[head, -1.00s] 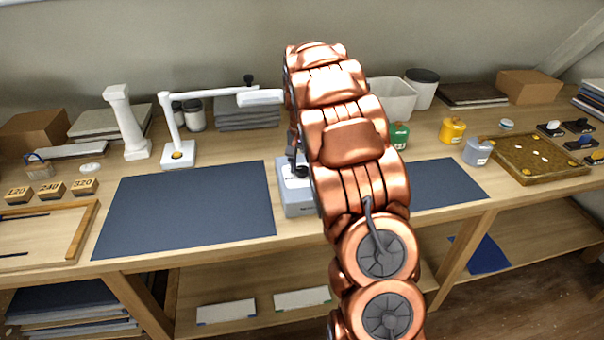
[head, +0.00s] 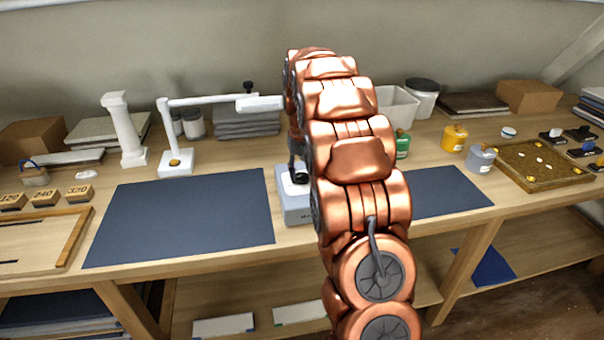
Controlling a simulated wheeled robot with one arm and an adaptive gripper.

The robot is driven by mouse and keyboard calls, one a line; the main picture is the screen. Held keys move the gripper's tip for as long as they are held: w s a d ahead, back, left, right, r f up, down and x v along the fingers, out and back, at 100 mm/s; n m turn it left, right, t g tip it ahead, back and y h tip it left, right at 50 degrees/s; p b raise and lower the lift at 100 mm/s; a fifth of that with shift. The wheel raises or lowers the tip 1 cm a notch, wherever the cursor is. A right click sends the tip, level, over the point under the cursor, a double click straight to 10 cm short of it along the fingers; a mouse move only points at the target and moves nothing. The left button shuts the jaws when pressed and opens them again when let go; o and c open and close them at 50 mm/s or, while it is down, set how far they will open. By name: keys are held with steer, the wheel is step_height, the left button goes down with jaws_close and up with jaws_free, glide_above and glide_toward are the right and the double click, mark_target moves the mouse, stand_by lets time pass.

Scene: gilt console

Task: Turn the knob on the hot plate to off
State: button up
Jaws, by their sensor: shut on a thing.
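The hot plate (head: 297,216) is a small grey box with a pale top, standing on the bench between two dark blue mats. My copper arm covers its right side. My gripper (head: 298,176) shows only as a dark piece above the hot plate's top, partly behind my arm. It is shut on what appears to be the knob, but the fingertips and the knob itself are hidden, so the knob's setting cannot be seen.
A white jointed lamp-like stand (head: 178,160) stands left of the hot plate, its arm reaching toward mine. Green (head: 402,145), yellow (head: 453,138) and grey (head: 480,158) pots stand to the right. The left blue mat (head: 182,215) is clear.

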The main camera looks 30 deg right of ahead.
mark_target(302, 175)
steer(key=shift+r, duration=0.1)
steer(key=o, duration=1.1)
steer(key=shift+o, duration=0.2)
step_height(302, 175, up, 12)
stand_by(0.5)
